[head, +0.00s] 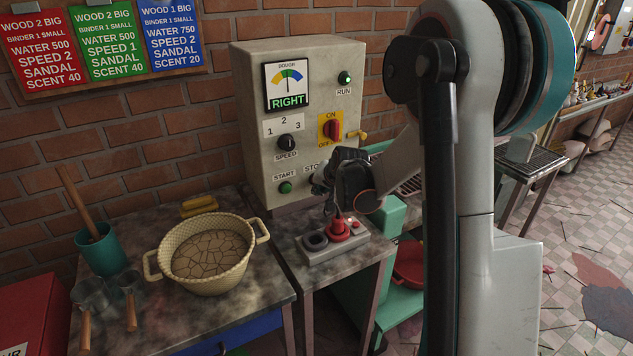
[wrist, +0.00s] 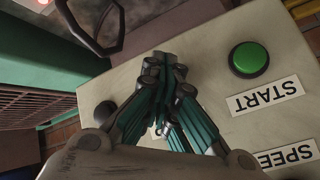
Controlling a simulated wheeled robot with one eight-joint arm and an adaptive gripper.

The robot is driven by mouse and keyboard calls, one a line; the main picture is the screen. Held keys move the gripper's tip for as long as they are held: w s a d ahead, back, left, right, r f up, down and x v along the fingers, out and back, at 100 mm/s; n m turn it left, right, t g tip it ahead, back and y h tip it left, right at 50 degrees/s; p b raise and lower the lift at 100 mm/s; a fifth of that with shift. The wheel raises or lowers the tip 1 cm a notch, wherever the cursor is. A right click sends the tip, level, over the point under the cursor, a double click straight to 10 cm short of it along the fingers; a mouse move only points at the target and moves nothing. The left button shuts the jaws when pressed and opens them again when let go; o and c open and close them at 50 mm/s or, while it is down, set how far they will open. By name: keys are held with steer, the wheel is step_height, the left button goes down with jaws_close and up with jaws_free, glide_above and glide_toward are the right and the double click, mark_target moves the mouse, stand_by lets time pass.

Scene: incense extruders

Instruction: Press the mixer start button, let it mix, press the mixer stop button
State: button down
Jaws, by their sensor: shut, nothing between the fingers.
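The mixer control box (head: 262,130) stands against the brick wall. Its green start button (head: 286,187) is left of my gripper; it also shows in the wrist view (wrist: 248,59), clear of the fingers. The STOP label (head: 312,168) is partly covered by my gripper (head: 321,184), and the stop button itself is hidden. My gripper is shut and empty, with its fingertips (wrist: 165,62) close to the panel; I cannot tell whether they touch. The green RUN lamp (head: 345,78) looks lit. The dough gauge (head: 287,86) reads RIGHT.
The speed knob (head: 287,143) and red ON/OFF switch (head: 333,129) are above the buttons. Below my gripper is a small grey base with a red part (head: 338,227). A cream pot (head: 213,285) of cracked brown material and a teal cup (head: 103,254) stand on the left table.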

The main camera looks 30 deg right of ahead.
steer(key=shift+w, duration=0.2)
stand_by(0.5)
steer(key=shift+s, duration=0.95)
steer(key=s, duration=0.5)
steer(key=shift+d, duration=0.1)
steer(key=shift+r, duration=0.1)
